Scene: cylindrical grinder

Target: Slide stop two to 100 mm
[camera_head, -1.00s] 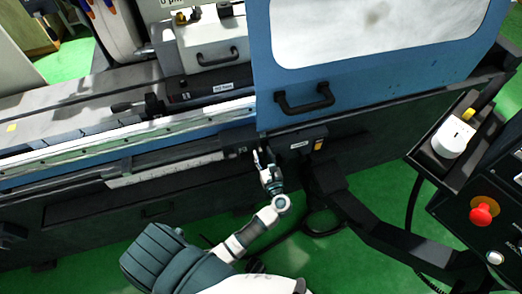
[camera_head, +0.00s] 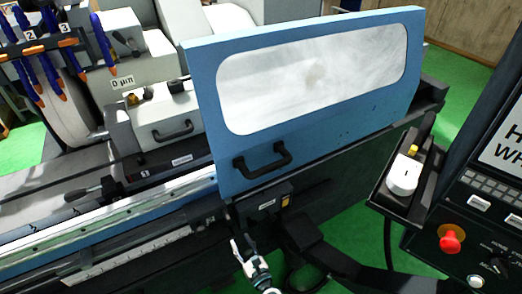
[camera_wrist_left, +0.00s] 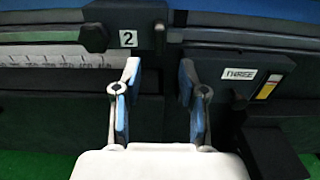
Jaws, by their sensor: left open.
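Stop two is a dark block with a white "2" label (camera_wrist_left: 128,39) and a black knob (camera_wrist_left: 93,37), at the upper middle of the left wrist view. It sits on the rail at the right end of a white ruler scale (camera_wrist_left: 50,56), which also shows in the head view (camera_head: 130,251). My left gripper (camera_wrist_left: 159,75) is open and empty, fingers pointing at the rail. Its left finger overlaps the block's lower part; its right finger overlaps the left part of the "THREE" block (camera_wrist_left: 238,74). I cannot tell whether either touches. In the head view the left gripper (camera_head: 238,245) is low, near centre.
The blue door (camera_head: 205,115) with its black handle (camera_head: 262,160) stands above the stops. A control panel with a red button (camera_head: 450,240) is at the right, with a tray holding a white device (camera_head: 403,176). Green floor shows below the machine.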

